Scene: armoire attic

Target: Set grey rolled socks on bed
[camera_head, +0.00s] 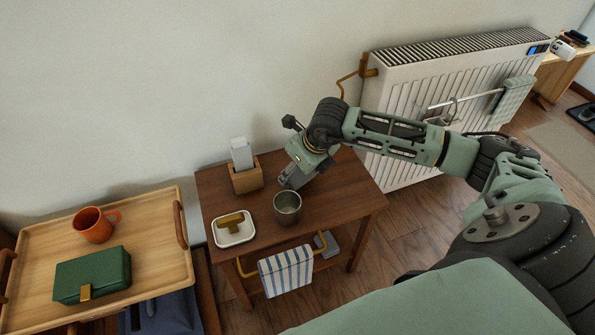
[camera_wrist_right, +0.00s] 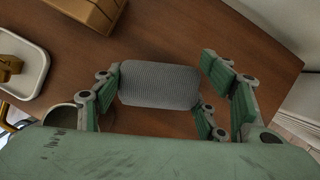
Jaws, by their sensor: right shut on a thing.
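The grey rolled socks (camera_wrist_right: 160,84), a ribbed grey roll, lie between the fingers of my right gripper in the right wrist view. My right gripper (camera_head: 291,180) is over the small dark wooden table (camera_head: 334,197) and is shut on the roll. In the head view the gripper largely hides the socks. I cannot tell whether the roll still touches the tabletop. My left gripper is in neither view. I see no bed in either view.
A metal cup (camera_head: 288,208), a white dish (camera_head: 234,236) with a brass-coloured piece and a wooden holder (camera_head: 246,180) stand close by on the table. A striped towel (camera_head: 286,270) hangs at its front. A radiator (camera_head: 400,92) stands right; a wooden tray (camera_head: 150,216) is left.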

